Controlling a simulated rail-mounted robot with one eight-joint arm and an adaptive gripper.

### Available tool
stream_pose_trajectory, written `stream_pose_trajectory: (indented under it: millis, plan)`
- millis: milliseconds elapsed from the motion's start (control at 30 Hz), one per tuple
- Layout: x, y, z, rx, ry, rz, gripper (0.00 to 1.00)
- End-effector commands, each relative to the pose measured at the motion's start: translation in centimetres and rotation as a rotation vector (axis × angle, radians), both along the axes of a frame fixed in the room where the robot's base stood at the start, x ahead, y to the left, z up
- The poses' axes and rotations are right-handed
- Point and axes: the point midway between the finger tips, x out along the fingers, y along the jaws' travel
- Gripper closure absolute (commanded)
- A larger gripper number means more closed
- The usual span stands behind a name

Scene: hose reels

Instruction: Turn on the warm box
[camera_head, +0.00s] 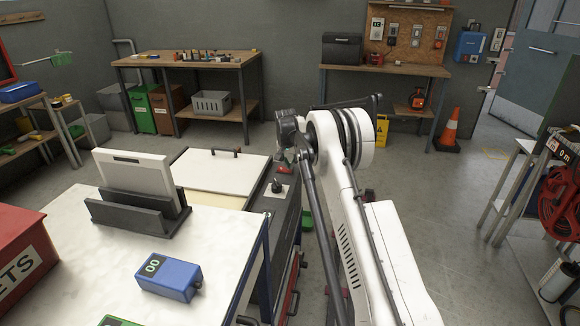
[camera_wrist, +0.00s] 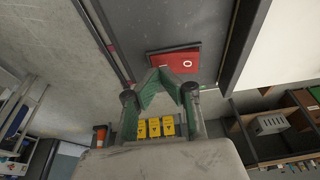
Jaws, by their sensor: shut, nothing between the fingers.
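The warm box appears to be the dark cabinet with a white lid (camera_head: 215,165) and a lid handle, beside the white table in the head view. A black knob (camera_head: 277,187) sits on a light plate on its top. In the wrist view, a red rocker switch (camera_wrist: 178,61) with a white "O" is set on a dark grey panel (camera_wrist: 180,25). My gripper (camera_wrist: 166,78) has green fingers, shut and empty, with the tips right at the switch's lower edge. I cannot tell whether they touch it. In the head view my arm hides most of the gripper.
The white table (camera_head: 225,240) holds a blue box (camera_head: 170,276) marked "00", a dark stand with a white panel, and a red box (camera_head: 20,250). A shelf with a red hose reel (camera_head: 562,200) stands at the right. The middle floor is open.

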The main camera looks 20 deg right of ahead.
Motion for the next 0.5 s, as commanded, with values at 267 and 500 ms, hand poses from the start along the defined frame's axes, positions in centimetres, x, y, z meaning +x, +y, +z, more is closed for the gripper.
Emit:
stream_pose_trajectory:
  millis: [267,500]
  plan:
    - [0.0,-0.01,0.6,0.0,0.0,0.0,1.0]
    - [0.0,-0.01,0.76,0.0,0.0,0.0,1.0]
